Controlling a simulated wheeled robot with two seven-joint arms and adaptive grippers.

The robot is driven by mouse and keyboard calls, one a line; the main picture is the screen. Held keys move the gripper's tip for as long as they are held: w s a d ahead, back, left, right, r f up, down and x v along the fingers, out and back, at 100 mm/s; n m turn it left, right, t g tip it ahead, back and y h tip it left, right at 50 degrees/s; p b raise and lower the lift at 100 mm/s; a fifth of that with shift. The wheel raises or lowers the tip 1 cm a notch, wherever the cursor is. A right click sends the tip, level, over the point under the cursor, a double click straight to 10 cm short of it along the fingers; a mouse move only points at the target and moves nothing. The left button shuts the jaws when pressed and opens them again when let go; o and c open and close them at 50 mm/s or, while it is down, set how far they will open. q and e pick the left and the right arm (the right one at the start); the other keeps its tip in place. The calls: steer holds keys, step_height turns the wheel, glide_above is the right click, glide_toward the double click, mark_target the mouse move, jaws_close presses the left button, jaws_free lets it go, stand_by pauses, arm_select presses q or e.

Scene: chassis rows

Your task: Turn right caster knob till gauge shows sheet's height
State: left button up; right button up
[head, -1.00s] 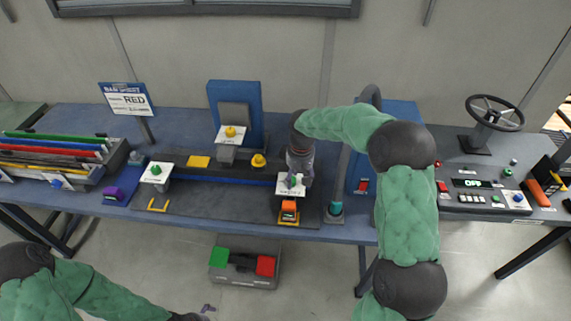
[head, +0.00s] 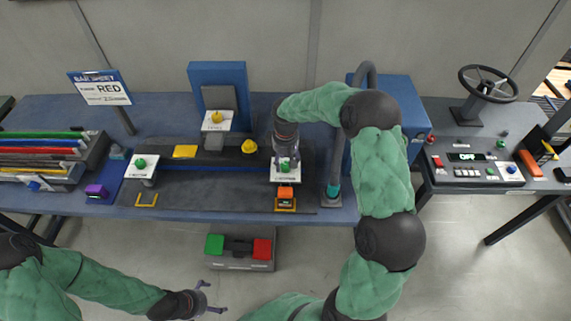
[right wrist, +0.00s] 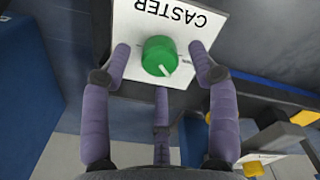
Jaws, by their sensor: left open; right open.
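The right caster knob (head: 285,168) is green, with a pale pointer line, on a white plate at the right end of the dark bench fixture. In the right wrist view the knob (right wrist: 160,56) sits on the plate marked CASTER (right wrist: 180,20). My right gripper (right wrist: 160,64) is open, its purple fingers spread around the knob; contact is unclear. My left gripper (head: 208,301) is open and empty, low in front of the bench.
Another green knob (head: 141,164) stands at the fixture's left end. Yellow knobs (head: 216,117) (head: 249,146) are at its back. Coloured bars lie in a rack (head: 92,158) at left. A control panel reading OFF (head: 467,157) and a handwheel (head: 488,83) are at right.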

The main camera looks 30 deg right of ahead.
steer(key=shift+f, duration=0.9)
steer(key=c, duration=1.1)
steer(key=shift+c, duration=0.2)
steer(key=shift+m, duration=0.3)
steer(key=shift+m+b, duration=0.8)
steer(key=shift+m, duration=1.8)
